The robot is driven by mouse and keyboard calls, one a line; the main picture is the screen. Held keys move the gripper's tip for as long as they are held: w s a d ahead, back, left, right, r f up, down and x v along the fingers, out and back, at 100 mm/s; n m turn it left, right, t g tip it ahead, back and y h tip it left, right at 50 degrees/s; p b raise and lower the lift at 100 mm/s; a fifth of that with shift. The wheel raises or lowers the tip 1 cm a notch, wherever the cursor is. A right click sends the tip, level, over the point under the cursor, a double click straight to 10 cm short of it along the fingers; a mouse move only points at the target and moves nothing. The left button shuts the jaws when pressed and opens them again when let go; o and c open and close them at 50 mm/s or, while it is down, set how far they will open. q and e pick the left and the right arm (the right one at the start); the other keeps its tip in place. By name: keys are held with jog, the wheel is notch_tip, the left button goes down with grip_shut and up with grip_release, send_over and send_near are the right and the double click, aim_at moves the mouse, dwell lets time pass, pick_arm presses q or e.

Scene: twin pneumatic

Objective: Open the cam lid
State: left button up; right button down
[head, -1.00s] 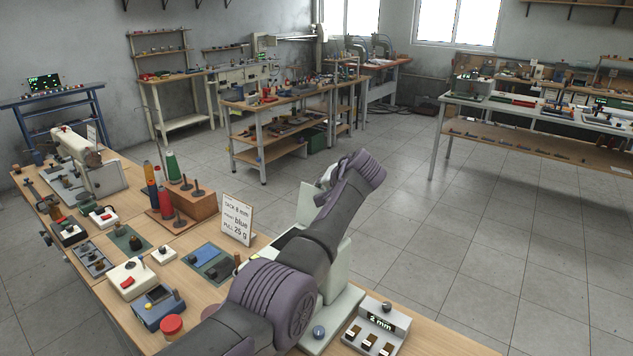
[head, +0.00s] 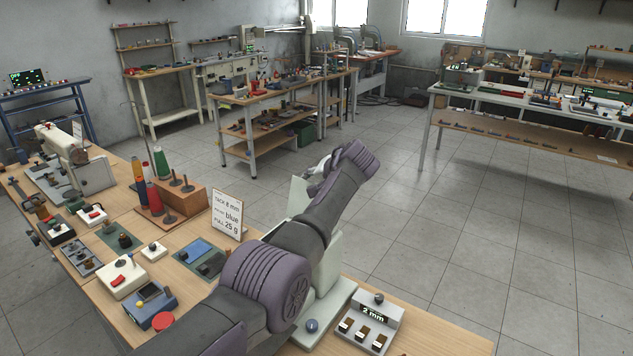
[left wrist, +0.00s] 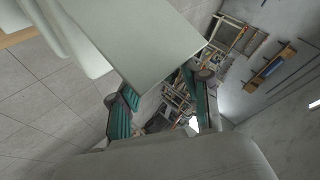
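A pale grey-green machine (head: 328,262) stands on a pale base (head: 325,312) at the front of the bench, largely hidden by my left arm. An upright pale panel (head: 299,194), perhaps the cam lid, shows behind the arm. In the left wrist view a flat pale panel (left wrist: 135,40) fills the upper middle, its edge close to the fingers. My left gripper (left wrist: 162,100) has its teal-padded fingers apart, with background visible between them. In the head view the left gripper is mostly hidden behind its wrist. I cannot tell whether it touches the panel. My right gripper is not in view.
A "2 mm" display box (head: 367,323) with several switches sits right of the machine. Thread spools (head: 160,190), a sewing machine (head: 75,160) and small control boxes crowd the bench's left. Open floor lies behind.

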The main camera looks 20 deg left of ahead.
pick_arm(q)
jog(key=v, duration=1.2)
jog(key=shift+f, duration=0.1)
